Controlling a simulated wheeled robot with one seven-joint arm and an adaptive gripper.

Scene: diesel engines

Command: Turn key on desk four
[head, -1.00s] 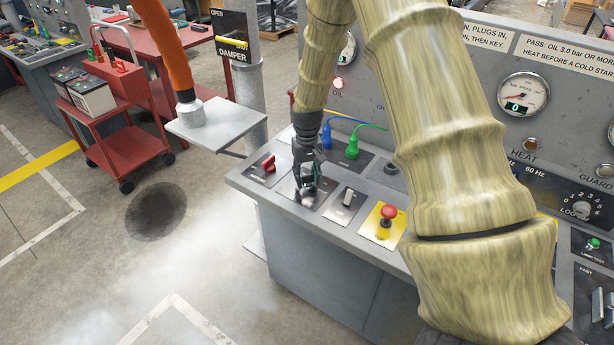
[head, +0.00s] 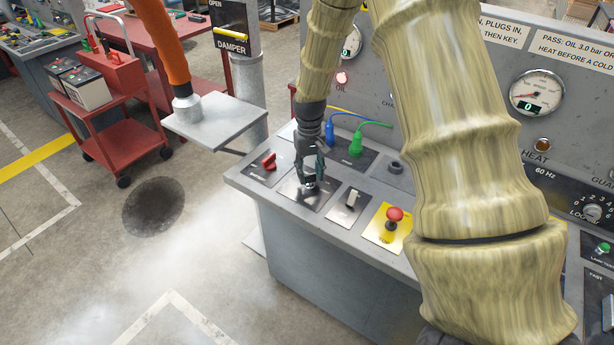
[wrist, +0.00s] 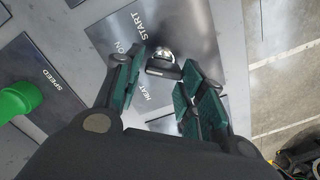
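The key (wrist: 163,67) shows in the wrist view as a dark grip in a shiny round lock, on a dark plate (wrist: 192,35) lettered START, ON and HEAT. My gripper (wrist: 157,88) is open above it. Its two green-padded fingers stand on either side of the key, with gaps visible. In the head view my gripper (head: 310,184) points down at the key plate (head: 298,196) on the grey desk (head: 262,192), and its fingers largely hide the key.
A red switch (head: 269,161) is left of my gripper.

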